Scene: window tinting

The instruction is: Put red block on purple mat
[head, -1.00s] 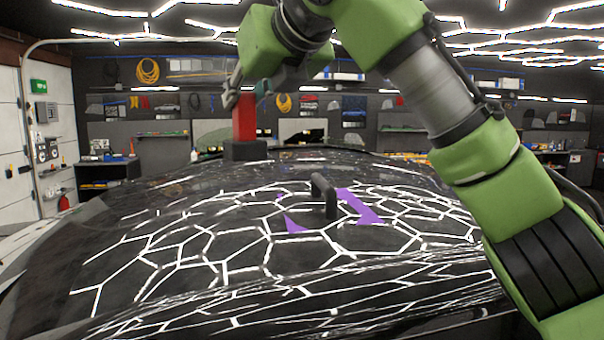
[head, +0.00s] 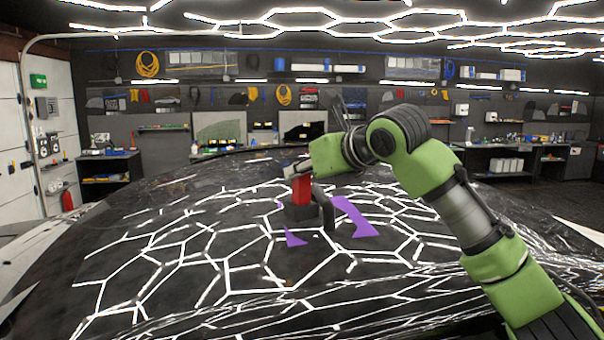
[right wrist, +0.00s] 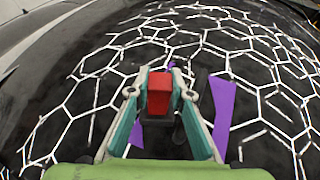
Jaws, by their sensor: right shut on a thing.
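The red block (head: 302,196) is upright, with a black base (head: 299,213) under it. My right gripper (head: 296,170) is shut on its red upper part; in the right wrist view the block (right wrist: 160,92) sits between the two fingers (right wrist: 160,90). The purple mat (head: 352,216) shows as separate purple patches on the dark, white-lined curved surface, also seen in the right wrist view (right wrist: 222,102). The block is beside and between these patches. I cannot tell whether its base touches the surface. My left gripper is not in view.
A black handle-like piece (head: 325,205) stands right beside the block, in front of it in the head view. The glossy curved surface (head: 180,275) is otherwise clear around them. Shelves and benches (head: 502,160) line the back wall.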

